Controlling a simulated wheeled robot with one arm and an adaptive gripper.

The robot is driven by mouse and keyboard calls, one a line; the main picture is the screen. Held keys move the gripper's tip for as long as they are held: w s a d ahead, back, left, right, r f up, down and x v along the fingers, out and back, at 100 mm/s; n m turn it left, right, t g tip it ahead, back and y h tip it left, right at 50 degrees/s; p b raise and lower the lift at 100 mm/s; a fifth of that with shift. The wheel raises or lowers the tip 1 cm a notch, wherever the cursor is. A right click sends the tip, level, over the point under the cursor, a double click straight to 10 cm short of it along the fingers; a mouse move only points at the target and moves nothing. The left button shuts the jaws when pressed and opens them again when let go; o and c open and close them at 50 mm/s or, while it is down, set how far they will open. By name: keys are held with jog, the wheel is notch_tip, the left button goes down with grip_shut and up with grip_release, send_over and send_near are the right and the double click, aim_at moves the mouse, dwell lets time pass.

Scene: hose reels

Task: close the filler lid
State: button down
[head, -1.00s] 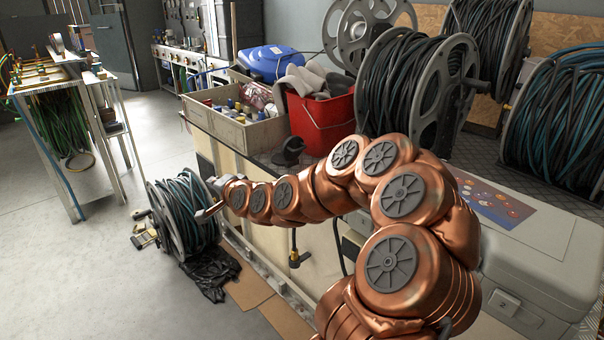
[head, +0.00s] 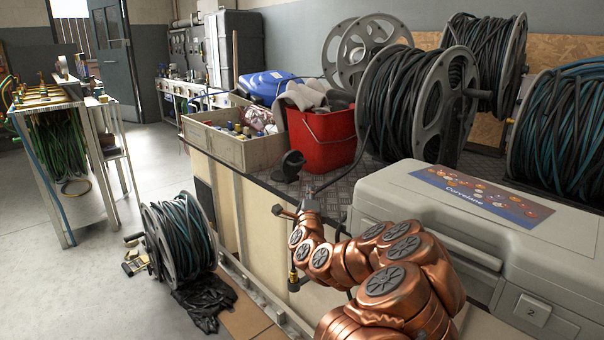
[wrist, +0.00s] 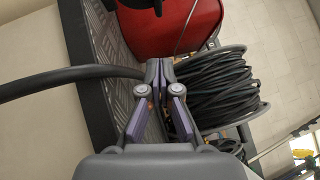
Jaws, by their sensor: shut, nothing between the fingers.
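The filler lid (head: 293,158) looks like a black round flap standing raised at its dark filler neck (head: 287,175), on the tread-plate top near its front edge. In the wrist view a black part (wrist: 140,4) at the top edge may be the same fitting, mostly cut off. My gripper (head: 308,190) is just below and right of the filler, apart from it. In the wrist view my gripper (wrist: 160,68) has its fingertips together, with nothing between them.
A red bucket (head: 322,140) stands right behind the filler. A grey case (head: 400,205) is to the right. A crate (head: 225,140) of bottles is to the left. A black hose (wrist: 70,76) passes behind my fingers. A hose reel (head: 180,240) stands on the floor.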

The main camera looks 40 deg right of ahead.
aim_at(296, 165)
jog(key=shift+b+x, duration=0.65)
jog(key=shift+x, duration=3.3)
jog(key=shift+w+r+b, duration=0.2)
jog(key=shift+w+r, duration=0.05)
jog(key=shift+w, duration=0.7)
jog(key=shift+w+r+b, duration=0.15)
jog(key=shift+w+r, duration=0.1)
jog(key=shift+w, duration=0.7)
